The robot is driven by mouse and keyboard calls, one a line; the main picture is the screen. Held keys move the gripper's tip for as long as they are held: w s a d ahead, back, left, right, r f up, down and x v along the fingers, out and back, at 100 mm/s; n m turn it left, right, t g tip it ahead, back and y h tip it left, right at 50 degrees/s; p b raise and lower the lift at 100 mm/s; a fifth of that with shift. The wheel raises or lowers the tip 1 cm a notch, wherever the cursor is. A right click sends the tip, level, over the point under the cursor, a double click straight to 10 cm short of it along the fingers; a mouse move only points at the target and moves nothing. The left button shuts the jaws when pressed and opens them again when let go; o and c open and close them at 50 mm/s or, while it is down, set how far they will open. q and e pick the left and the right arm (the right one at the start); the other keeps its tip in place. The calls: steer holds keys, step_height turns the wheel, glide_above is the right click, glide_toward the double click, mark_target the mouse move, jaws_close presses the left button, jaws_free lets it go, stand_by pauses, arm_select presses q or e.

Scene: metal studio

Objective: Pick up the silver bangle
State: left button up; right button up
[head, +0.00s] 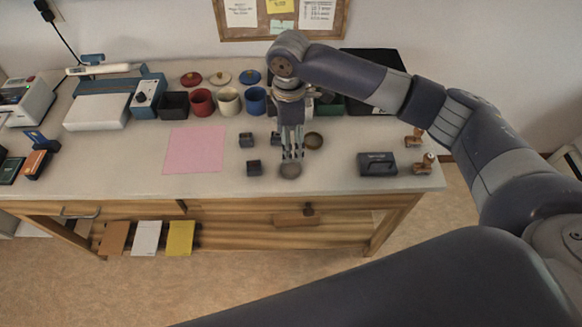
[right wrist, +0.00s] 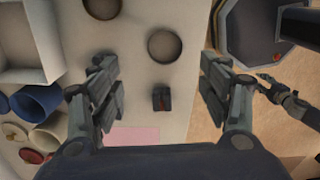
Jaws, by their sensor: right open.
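Two small round, ring-like items with darker rims lie on the table. The nearer one (head: 291,171) is right below my right gripper and also shows in the right wrist view (right wrist: 165,46); the farther one (head: 313,140) is partly cut off there (right wrist: 103,8). I cannot tell for sure which is the silver bangle, or whether either is a dish. My right gripper (head: 291,156) points down, open and empty, its fingers spread either side of the nearer item in the wrist view (right wrist: 160,70). A dark jointed part, perhaps my left gripper (right wrist: 280,97), shows over the floor.
Small dark blocks (head: 253,167) stand left of the gripper, beside a pink sheet (head: 195,150). Coloured pots (head: 201,102) line the back. A dark box with a handle (head: 377,164) and wooden-handled stamps (head: 424,164) are to the right. The table's front edge is close.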

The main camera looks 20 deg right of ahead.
glide_above(291, 171)
steer(key=f, duration=0.2)
steer(key=w+f, duration=0.1)
steer(key=f, duration=0.1)
steer(key=shift+f, duration=0.15)
steer(key=f, duration=0.2)
steer(key=s+f+p, duration=0.1)
steer(key=f, duration=0.1)
steer(key=shift+f, duration=0.1)
steer(key=shift+w+f, duration=0.1)
steer(key=shift+f, duration=0.4)
steer(key=c, duration=1.1)
